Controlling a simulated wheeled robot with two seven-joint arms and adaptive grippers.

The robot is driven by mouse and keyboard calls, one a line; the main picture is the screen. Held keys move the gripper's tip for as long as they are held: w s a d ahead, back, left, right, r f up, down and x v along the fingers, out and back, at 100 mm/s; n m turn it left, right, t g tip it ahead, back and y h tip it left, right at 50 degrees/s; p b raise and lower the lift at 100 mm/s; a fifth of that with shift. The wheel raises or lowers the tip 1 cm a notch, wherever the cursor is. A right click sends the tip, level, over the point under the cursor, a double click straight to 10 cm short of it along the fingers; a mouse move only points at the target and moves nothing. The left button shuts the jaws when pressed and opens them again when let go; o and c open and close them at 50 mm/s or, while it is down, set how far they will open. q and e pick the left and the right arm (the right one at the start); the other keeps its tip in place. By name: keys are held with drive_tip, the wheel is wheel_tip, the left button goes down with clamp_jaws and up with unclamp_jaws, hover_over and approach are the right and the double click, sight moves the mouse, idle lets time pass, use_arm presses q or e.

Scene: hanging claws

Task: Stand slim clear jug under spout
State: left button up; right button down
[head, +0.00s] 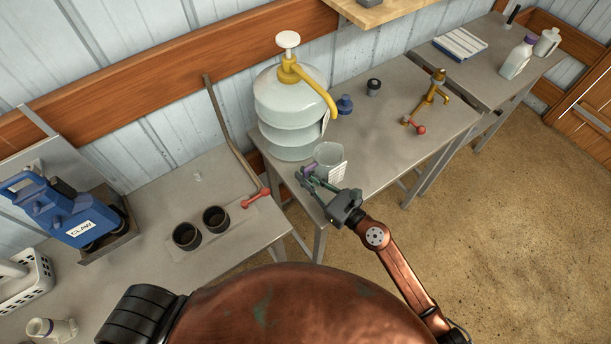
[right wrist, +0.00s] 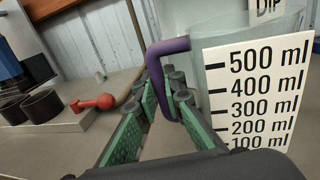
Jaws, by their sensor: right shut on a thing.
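The slim clear jug (head: 328,156) stands upright at the front left of the grey table, by the large dispenser. In the right wrist view the jug (right wrist: 298,24) carries a white scale panel marked up to 500 ml and a purple handle (right wrist: 168,47). My right gripper (head: 308,179) is at the handle, and in the wrist view its green fingers (right wrist: 165,100) are closed around the handle's lower part. The dispenser (head: 288,104) has a white pump knob and a yellow spout (head: 318,92) reaching right and down, beyond and above the jug. My left gripper is not visible.
A brass tap (head: 433,90) with a red handle, a dark blue item (head: 345,104) and a dark cup (head: 374,87) stand right of the dispenser. A pipe with a red handle (head: 257,198) and two black cups (head: 215,219) lie left. The table's front right is clear.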

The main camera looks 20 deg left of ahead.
drive_tip(key=shift+f, duration=0.2)
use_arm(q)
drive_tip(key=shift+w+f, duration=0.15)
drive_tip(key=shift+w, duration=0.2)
use_arm(e)
drive_tip(key=c, duration=2)
unclamp_jaws()
drive_tip(key=shift+c, duration=0.2)
drive_tip(key=shift+r, duration=0.2)
drive_tip(key=shift+s+d, duration=0.1)
drive_tip(key=shift+d, duration=0.1)
drive_tip(key=b+v, duration=0.1)
drive_tip(key=v, duration=0.9)
drive_tip(key=shift+s+d, duration=0.1)
drive_tip(key=shift+d, duration=0.2)
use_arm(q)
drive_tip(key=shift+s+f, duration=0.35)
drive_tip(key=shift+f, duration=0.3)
use_arm(e)
drive_tip(key=shift+s+d, duration=0.25)
drive_tip(key=shift+d, duration=0.15)
